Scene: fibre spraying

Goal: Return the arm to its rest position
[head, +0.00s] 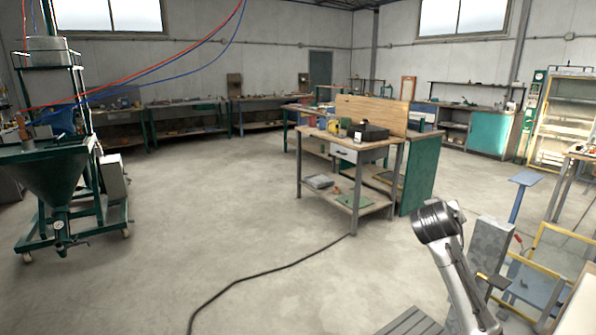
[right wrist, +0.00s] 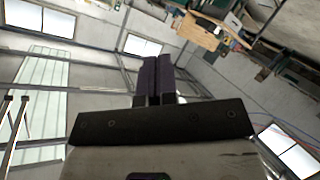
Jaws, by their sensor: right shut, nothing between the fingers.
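My right arm (head: 445,240) comes up from the lower right of the head view, and its gripper cannot be made out there. In the right wrist view my right gripper (right wrist: 155,75) has its two dark fingers side by side, touching, with nothing between them. The fingers stand against a tilted background of walls, windows and metal frames, clear of any object. My left gripper and left arm are not in either view.
A green hopper machine (head: 60,180) with red and blue hoses stands at the left. A workbench (head: 350,155) with tools stands mid-room. A yellow frame (head: 540,262) and a grey box (head: 488,245) are beside my right arm. A cable (head: 270,270) crosses the open floor.

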